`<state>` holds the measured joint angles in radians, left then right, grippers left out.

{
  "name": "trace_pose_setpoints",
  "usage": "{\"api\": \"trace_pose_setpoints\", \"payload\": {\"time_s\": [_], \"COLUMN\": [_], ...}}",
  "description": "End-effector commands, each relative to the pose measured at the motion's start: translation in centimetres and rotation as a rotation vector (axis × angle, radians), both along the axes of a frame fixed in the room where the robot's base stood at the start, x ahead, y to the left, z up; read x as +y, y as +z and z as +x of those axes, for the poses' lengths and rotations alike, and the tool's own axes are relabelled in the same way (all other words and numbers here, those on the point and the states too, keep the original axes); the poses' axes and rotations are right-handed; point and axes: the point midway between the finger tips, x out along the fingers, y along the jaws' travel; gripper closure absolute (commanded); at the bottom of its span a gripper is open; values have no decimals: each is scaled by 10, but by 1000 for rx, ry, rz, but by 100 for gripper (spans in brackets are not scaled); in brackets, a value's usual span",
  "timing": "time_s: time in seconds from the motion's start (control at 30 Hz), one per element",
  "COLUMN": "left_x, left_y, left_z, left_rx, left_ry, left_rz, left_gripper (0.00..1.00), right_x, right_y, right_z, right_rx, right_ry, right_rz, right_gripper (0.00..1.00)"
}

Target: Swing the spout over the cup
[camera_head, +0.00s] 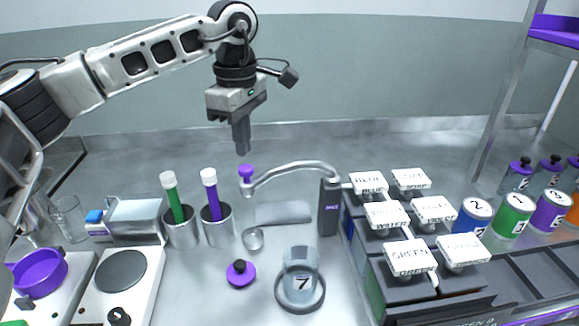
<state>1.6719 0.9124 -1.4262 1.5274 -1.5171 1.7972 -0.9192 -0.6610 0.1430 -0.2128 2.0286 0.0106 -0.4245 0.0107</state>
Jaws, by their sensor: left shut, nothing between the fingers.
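The spout (290,166) is a curved grey metal tube running left from a dark post (329,208). A purple knob (246,171) sits on top of its free end. A grey cup marked 7 (300,264) stands in front, in or on a dark ring. The spout's free end is to the left of and behind this cup, not over it in the picture. My left gripper (242,151) points down with its fingers shut and empty, just above the purple knob, with a small gap showing. My right gripper is out of view.
Two metal beakers (181,235) hold green and purple tubes left of the spout. A hotplate (121,270) is at left.

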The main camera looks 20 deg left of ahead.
Motion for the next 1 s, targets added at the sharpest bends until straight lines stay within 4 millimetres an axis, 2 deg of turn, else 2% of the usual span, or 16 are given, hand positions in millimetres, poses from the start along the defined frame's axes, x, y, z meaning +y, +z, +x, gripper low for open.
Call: {"api": "trace_pose_setpoints", "payload": {"time_s": [0.5,0.83,1.0], "left_x": [0,0,-4], "left_y": [-27,-27,-28], "left_z": [0,0,-7], "left_rx": [0,0,0], "left_ry": [1,1,-1], "left_rz": [0,0,0], "left_gripper": [100,100,100], "right_x": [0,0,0], "right_y": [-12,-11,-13], "right_z": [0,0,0], "right_rx": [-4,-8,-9], "right_ry": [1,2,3], "right_rz": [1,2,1], "right_gripper": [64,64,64]}}
